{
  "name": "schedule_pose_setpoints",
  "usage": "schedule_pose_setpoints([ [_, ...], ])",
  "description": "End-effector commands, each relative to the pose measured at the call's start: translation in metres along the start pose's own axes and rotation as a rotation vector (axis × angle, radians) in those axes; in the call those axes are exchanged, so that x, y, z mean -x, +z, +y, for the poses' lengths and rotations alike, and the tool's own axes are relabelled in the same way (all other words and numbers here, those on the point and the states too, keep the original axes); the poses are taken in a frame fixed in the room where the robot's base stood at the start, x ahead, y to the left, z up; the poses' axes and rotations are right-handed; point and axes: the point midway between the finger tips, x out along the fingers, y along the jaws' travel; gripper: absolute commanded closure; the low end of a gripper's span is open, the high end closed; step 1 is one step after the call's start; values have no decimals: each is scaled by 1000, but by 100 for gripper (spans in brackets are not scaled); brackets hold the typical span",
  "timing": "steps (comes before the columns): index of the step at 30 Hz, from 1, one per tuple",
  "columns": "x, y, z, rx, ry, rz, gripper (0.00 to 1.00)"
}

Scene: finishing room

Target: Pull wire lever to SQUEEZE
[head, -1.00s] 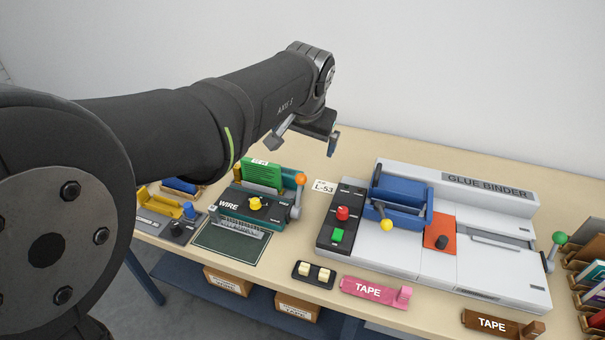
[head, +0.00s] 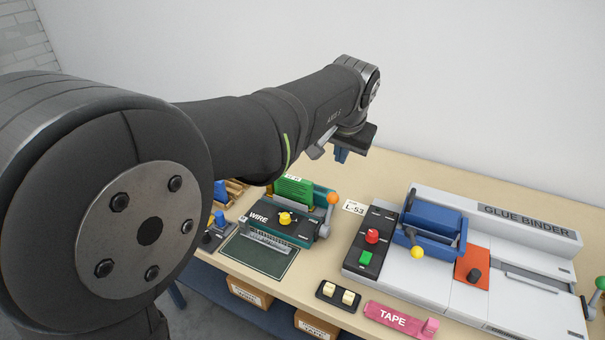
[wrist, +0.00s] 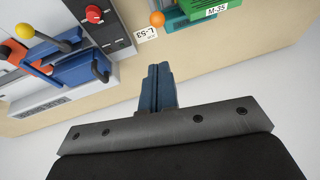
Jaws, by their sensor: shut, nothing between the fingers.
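The wire machine (head: 259,217) is a dark green unit labelled WIRE, left of the middle of the bench, with a yellow knob (head: 285,218) on top. Its lever (head: 329,215) stands upright at its right side and ends in an orange ball (head: 333,198). The ball also shows at the top of the wrist view (wrist: 157,19). My gripper (head: 341,155) hangs above the back of the bench, behind and above the lever, apart from it. In the wrist view its blue fingers (wrist: 157,75) are together with nothing between them. The SQUEEZE marking is not readable.
A grey glue binder (head: 520,252) with a blue clamp and yellow-knobbed handle stands to the right. An L-53 card (head: 354,207) lies between the machines. The bench's back strip is clear.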

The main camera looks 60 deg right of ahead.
Motion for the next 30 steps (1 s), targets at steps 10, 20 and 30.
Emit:
schedule_pose_setpoints([
  [10,-64,-49,-12,105,33,-157,100],
  [20,-112,-71,-20,173,62,-264,100],
  [30,-120,-74,-21,185,68,-284,100],
])
